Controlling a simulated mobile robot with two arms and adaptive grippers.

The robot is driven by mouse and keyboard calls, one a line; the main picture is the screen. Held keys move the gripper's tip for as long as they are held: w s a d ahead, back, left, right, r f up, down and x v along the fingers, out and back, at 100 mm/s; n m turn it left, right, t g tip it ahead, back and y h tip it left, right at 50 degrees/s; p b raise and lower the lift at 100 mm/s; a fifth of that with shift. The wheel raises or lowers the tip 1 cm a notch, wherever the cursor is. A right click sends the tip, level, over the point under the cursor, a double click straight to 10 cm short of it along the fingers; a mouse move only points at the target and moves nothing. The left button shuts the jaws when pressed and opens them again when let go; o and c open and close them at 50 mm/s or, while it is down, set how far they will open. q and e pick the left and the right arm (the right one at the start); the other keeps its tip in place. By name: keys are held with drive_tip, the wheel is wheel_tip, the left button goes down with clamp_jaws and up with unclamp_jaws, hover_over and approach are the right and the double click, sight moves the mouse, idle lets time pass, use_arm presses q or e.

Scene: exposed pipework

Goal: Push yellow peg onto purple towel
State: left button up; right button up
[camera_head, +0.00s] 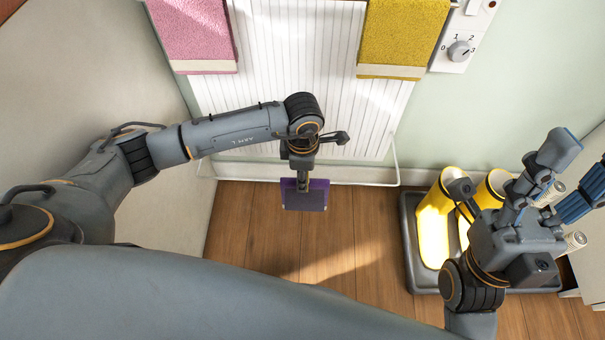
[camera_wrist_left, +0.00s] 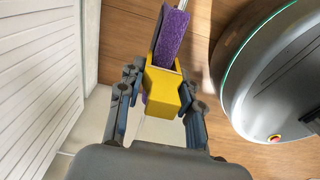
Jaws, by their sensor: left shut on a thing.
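In the left wrist view my left gripper (camera_wrist_left: 156,112) is shut on the yellow peg (camera_wrist_left: 163,88), a blocky piece between its two fingers. The purple towel (camera_wrist_left: 172,38) shows nearly edge-on just beyond the peg's far end. The peg's far end meets or overlaps the towel's near edge; I cannot tell how far it grips. In the head view my left gripper (camera_head: 302,172) is above a dark purple piece (camera_head: 305,197), which appears to be the towel, and the peg is not distinguishable. My right gripper (camera_head: 575,172) is at the right with its fingers apart, empty.
A white ribbed radiator (camera_head: 300,60) is on the wall, with a pink towel (camera_head: 195,35) and a mustard towel (camera_head: 403,35) at its top. A grey tray (camera_head: 413,255) with yellow cylinders (camera_head: 434,220) stands on the floor at right. Wooden floor (camera_head: 340,250) is clear below my left gripper.

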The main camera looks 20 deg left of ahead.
use_arm(q)
drive_tip(key=shift+f, duration=0.15)
drive_tip(key=shift+f+b, duration=0.35)
drive_tip(key=shift+b, duration=0.1)
drive_tip(key=o, duration=0.9)
